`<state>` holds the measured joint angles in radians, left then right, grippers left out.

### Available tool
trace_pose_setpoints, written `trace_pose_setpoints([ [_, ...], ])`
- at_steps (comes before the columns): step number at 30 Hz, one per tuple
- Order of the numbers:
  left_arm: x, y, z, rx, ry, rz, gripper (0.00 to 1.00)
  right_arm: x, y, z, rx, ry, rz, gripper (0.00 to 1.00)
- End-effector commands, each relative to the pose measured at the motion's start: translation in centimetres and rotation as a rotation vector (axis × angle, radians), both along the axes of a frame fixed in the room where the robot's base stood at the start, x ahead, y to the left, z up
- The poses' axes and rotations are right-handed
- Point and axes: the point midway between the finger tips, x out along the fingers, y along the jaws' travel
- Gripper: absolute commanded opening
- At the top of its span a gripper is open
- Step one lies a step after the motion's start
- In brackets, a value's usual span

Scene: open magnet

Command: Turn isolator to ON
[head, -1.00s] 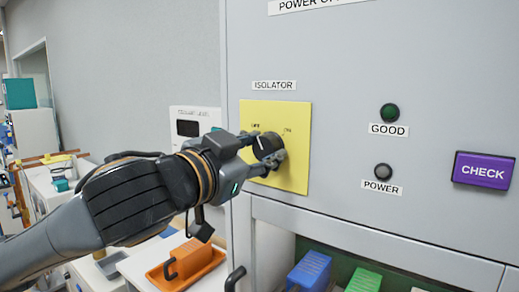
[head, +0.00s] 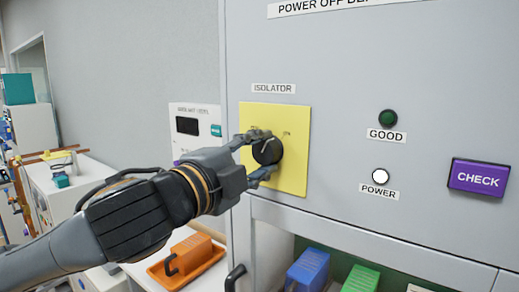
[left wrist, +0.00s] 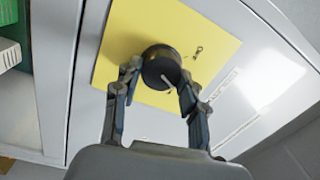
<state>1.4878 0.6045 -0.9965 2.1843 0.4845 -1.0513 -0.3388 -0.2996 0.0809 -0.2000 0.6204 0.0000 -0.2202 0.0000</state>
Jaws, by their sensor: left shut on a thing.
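The isolator is a black round knob (head: 268,151) on a yellow plate (head: 293,178), under the ISOLATOR label (head: 273,88). My left gripper (head: 262,155) is shut on the knob, one finger above it and one below in the head view. In the left wrist view, the gripper (left wrist: 160,76) has a finger on each side of the knob (left wrist: 162,66), which bears a pale pointer line. The finger partly hides the OFF marking in the head view. The POWER lamp (head: 381,176) is lit white. The GOOD lamp (head: 388,118) is dark green. My right gripper is out of view.
A purple CHECK button (head: 480,177) is at the right of the grey panel. Below are blue (head: 308,271) and green (head: 361,279) blocks in an open bay. An orange tray (head: 165,275) and a white meter box (head: 190,122) are at the left.

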Motion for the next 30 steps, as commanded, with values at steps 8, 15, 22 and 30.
trace_pose_setpoints([
  [8,0.0,0.0,-0.1,0.164,-0.116,-0.001,0.1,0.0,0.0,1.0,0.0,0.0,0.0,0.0],
  [15,0.0,0.0,-0.1,0.245,-0.175,-0.001,0.1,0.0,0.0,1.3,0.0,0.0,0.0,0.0],
  [22,0.0,0.0,-0.2,0.277,-0.199,-0.001,0.1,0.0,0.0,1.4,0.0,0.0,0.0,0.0],
  [30,0.0,0.0,-0.3,0.281,-0.202,-0.001,0.1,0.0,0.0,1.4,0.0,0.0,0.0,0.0],
])
